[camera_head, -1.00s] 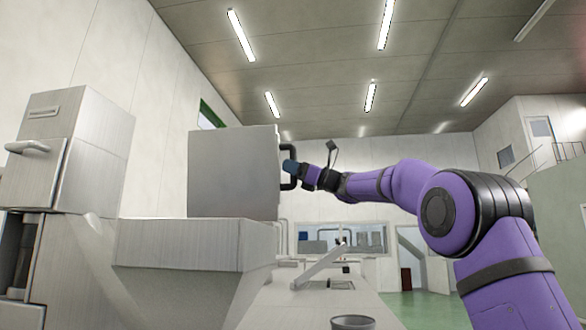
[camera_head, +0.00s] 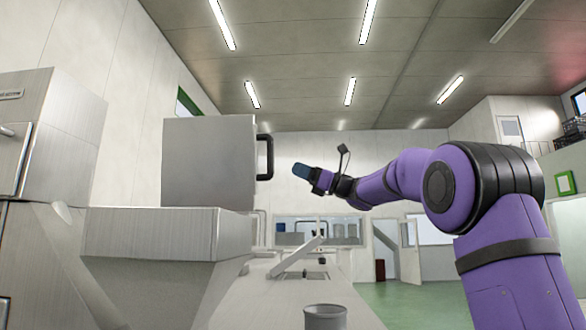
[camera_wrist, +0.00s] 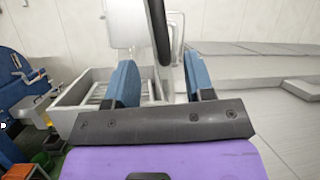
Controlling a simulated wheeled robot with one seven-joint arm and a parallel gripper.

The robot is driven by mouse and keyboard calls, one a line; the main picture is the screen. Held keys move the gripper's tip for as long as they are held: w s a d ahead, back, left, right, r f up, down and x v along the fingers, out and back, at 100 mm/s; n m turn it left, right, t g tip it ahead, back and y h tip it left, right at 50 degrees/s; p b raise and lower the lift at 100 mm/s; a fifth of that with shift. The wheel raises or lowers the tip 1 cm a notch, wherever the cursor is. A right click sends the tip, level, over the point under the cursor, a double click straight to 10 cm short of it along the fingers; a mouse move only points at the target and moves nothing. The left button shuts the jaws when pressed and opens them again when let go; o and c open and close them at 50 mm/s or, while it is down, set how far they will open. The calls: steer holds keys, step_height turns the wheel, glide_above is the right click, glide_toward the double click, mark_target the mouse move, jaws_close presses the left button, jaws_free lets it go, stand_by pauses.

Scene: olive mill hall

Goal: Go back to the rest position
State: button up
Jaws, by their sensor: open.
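My gripper (camera_head: 301,171) is at the end of my purple arm, right of a grey steel box-shaped hood (camera_head: 208,163). In the wrist view its two blue fingers (camera_wrist: 160,82) are spread apart with nothing between their tips. The hood's black bar handle (camera_head: 265,157) is to the left of the gripper in the head view, with a clear gap. In the wrist view a dark bar (camera_wrist: 159,32), which looks like that handle, stands upright beyond the fingers.
The hood sits on a wide steel housing (camera_head: 150,225). A steel cabinet (camera_head: 60,135) stands at the far left. A long pale counter (camera_head: 285,295) runs ahead, with a grey cup (camera_head: 325,316) at its near end. Green floor (camera_head: 400,297) is open to the right.

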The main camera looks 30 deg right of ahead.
steer(key=shift+f, duration=0.1)
stand_by(0.5)
steer(key=s+a+f+n+g+h, duration=0.6)
steer(key=s+a+f+n+h, duration=0.2)
steer(key=s+a+f, duration=0.8)
steer(key=s+d+f+n+g+h, duration=0.1)
steer(key=s+d+f+n+h, duration=0.1)
steer(key=s+f+n, duration=0.3)
steer(key=s+d+f+n+h, duration=0.3)
steer(key=s+f+n+h, duration=0.1)
steer(key=s+f, duration=0.7)
steer(key=s+d+f+n+g+h, duration=0.1)
steer(key=s+d+f+n+h, duration=0.1)
steer(key=s+f+n+h, duration=0.2)
steer(key=s+f+n, duration=0.2)
steer(key=s+f, duration=0.2)
steer(key=f, duration=0.1)
steer(key=shift+d+g, duration=0.3)
steer(key=shift+d, duration=0.1)
